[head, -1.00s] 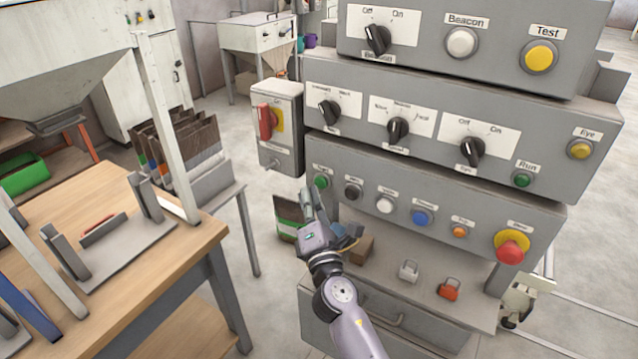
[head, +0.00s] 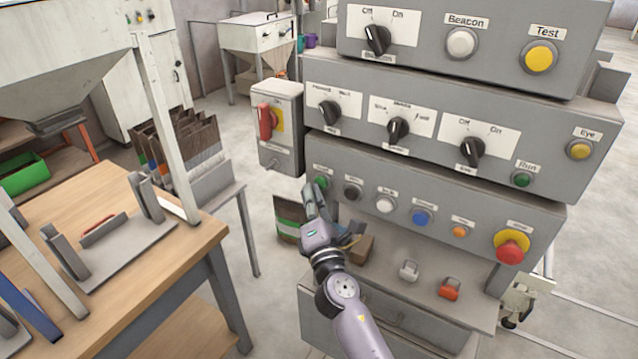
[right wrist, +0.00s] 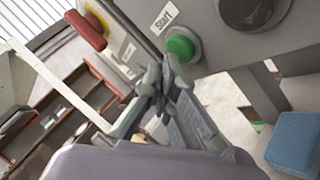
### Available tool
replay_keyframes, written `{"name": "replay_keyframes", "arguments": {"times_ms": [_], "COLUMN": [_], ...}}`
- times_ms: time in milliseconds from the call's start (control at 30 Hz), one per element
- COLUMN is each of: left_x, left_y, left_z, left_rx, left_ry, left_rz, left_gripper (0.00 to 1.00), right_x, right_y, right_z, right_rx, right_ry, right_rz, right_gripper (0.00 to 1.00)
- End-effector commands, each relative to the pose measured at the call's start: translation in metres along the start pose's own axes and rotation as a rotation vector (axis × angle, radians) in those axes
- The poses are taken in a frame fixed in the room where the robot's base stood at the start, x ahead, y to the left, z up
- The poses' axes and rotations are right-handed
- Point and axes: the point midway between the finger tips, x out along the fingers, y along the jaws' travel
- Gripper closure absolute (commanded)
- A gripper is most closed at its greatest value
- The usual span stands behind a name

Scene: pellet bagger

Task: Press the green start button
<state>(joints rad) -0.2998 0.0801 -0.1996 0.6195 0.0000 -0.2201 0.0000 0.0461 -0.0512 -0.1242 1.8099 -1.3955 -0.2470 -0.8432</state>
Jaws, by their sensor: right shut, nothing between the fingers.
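The green start button (head: 321,182) sits at the left end of the lowest row of buttons on the grey control panel. In the right wrist view the green button (right wrist: 181,47) is beside a label reading "Start". My right gripper (head: 313,190) is shut and empty, with its fingertips just below the button in the head view. In the right wrist view its fingertips (right wrist: 168,65) overlap the button's lower edge; I cannot tell whether they touch it. My left gripper is not in view.
Beside the start button is a black button (head: 353,191). A red mushroom button (head: 511,248) is at the row's right end. A red-handled switch box (head: 280,130) stands left of the panel.

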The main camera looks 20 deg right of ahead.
Motion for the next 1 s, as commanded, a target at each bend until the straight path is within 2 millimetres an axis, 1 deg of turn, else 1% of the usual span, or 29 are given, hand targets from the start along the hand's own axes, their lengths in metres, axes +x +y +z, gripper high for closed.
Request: {"name": "replay_keyframes", "arguments": {"times_ms": [667, 833, 1000], "left_x": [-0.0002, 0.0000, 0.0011], "left_y": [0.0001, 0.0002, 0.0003], "left_z": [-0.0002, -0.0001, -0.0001], "left_rx": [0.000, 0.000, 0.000], "left_ry": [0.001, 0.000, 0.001], "left_rz": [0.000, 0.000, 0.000], "left_gripper": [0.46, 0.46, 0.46], "right_x": [0.0051, 0.0042, -0.0008], "right_y": [-0.0036, -0.0031, 0.0000], "right_z": [0.0037, 0.0032, -0.0001], "right_rx": [-0.001, -0.001, 0.000], "right_ry": [0.000, 0.000, -0.001], "right_rz": [0.000, 0.000, -0.001], "right_gripper": [1.00, 1.00, 1.00]}}
